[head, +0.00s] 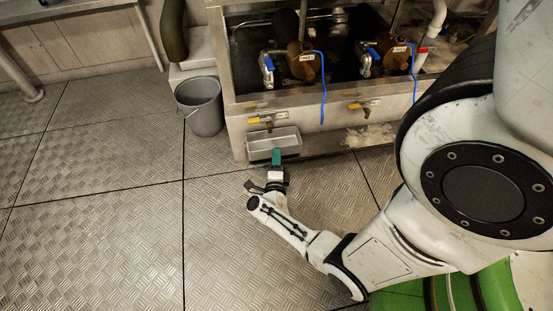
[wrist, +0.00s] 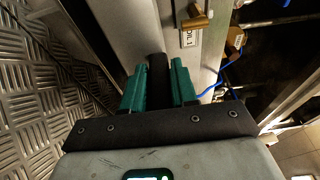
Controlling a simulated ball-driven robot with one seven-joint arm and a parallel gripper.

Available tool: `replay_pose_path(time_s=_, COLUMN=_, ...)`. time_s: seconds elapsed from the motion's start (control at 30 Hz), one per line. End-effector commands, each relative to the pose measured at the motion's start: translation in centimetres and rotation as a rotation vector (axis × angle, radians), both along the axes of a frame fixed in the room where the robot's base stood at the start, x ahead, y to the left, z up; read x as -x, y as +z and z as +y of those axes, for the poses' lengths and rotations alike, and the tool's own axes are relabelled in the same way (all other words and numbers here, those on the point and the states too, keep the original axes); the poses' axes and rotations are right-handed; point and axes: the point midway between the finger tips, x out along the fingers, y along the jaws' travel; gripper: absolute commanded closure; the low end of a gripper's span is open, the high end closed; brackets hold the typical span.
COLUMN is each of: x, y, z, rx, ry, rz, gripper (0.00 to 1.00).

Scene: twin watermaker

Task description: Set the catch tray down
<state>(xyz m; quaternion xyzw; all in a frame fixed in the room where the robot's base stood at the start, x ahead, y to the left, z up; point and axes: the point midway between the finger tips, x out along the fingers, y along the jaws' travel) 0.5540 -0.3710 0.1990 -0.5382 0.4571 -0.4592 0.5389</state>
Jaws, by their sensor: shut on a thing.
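The catch tray (head: 287,143) is a shallow grey rectangular tray at the foot of the tank's front, below the left yellow-handled drain valve (head: 267,121). My gripper (head: 277,158) reaches it from the front, its green fingers shut on the tray's near side. In the wrist view, the green fingers of my gripper (wrist: 159,85) close around a dark handle-like bar (wrist: 157,68), with grey tray surface (wrist: 122,30) beyond. The tray looks about level. Its underside is hidden, so I cannot tell whether it rests on anything.
The metal tank (head: 330,112) holds pumps and blue hoses, with a second yellow valve (head: 362,105) to the right. A grey bucket (head: 203,108) stands on the floor to the left. The tread-plate floor (head: 110,210) is clear at left and front.

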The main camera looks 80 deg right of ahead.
Motion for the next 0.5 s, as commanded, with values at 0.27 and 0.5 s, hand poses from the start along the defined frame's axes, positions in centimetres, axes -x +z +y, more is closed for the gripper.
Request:
replay_pose_path(time_s=0.27, x=-0.07, y=-0.43, z=-0.07, rx=0.003, ry=-0.001, rz=0.001, gripper=1.0)
replay_pose_path(time_s=0.5, x=-0.08, y=-0.84, z=-0.1, rx=0.004, ry=-0.002, rz=-0.001, gripper=1.0)
